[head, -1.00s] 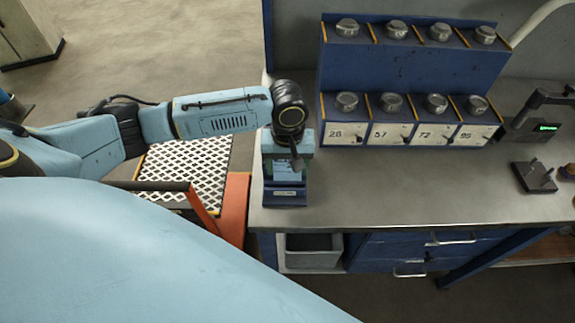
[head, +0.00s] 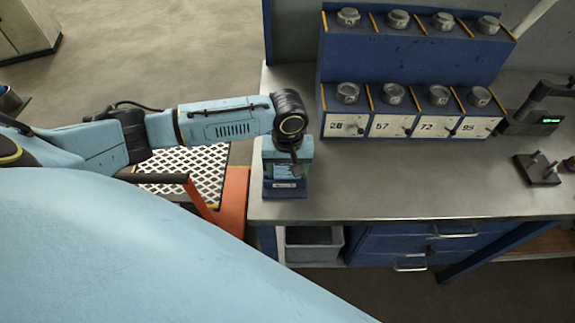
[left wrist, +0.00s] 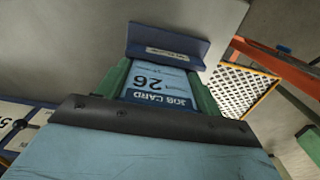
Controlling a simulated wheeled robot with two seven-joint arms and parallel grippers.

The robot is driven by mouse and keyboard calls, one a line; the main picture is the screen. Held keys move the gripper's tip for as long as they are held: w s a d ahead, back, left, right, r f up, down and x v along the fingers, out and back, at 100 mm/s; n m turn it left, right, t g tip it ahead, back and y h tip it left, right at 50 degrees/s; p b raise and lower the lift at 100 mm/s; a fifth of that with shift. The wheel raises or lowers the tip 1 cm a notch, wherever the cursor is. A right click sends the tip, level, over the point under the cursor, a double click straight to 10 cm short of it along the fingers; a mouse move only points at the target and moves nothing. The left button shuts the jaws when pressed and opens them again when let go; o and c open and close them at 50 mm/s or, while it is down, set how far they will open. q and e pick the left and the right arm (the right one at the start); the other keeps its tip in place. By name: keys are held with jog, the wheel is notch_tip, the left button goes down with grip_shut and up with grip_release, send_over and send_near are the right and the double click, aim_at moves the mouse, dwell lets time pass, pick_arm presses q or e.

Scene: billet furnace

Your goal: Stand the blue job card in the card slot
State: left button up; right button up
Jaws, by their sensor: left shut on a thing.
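The blue job card (left wrist: 155,84) is pale with a blue band and upside-down print in the left wrist view. My left gripper (left wrist: 160,88) is shut on it, with a green finger on either side. The card slot (left wrist: 168,45) is a dark blue holder with a small white label, right at the card's far end. In the head view my left gripper (head: 287,158) points down over the card slot (head: 285,190) at the bench's left front corner. The card (head: 287,172) shows just above the holder. I cannot tell how deep its lower edge sits. My right gripper is out of view.
A blue rack (head: 395,100) with round metal pieces and numbered white labels stands at the back of the bench (head: 400,180). A dark stand with pegs (head: 537,168) is at the right. The bench middle is clear. An orange-framed mesh panel (head: 190,165) lies left.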

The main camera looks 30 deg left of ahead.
pick_arm(q)
jog(key=o, duration=1)
notch_tip(320, 180, up, 13)
jog(key=shift+r+p, duration=0.2)
jog(key=shift+p, duration=0.2)
